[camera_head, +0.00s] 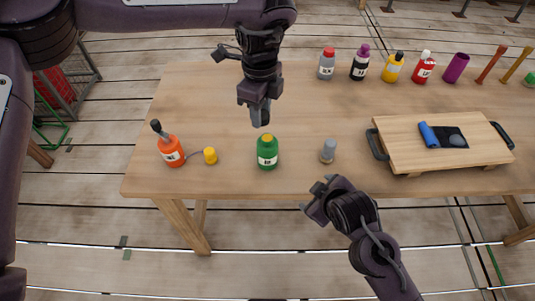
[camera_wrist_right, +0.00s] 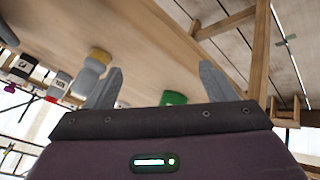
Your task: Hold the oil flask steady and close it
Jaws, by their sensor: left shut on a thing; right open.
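A green bottle (camera_head: 267,156) with a white label and a yellow top stands upright on the table. An orange bottle (camera_head: 172,155) with a dark spout stands to its left, and a thin dark strap runs from it to a yellow cap (camera_head: 210,156). I cannot tell which bottle is the oil flask. My left gripper (camera_head: 261,120) points down, its tips just behind and above the green bottle's top in the picture. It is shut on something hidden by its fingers. My right gripper (camera_head: 316,194) is open and empty near the front edge; the right wrist view shows its spread fingers (camera_wrist_right: 160,88).
A small grey piece (camera_head: 328,149) with a tan base stands right of the green bottle. A wooden board (camera_head: 400,145) with dark handles bears a blue roll. Several bottles line the back edge, with a purple cup (camera_head: 456,68). The table (camera_head: 300,180) is bare along the front.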

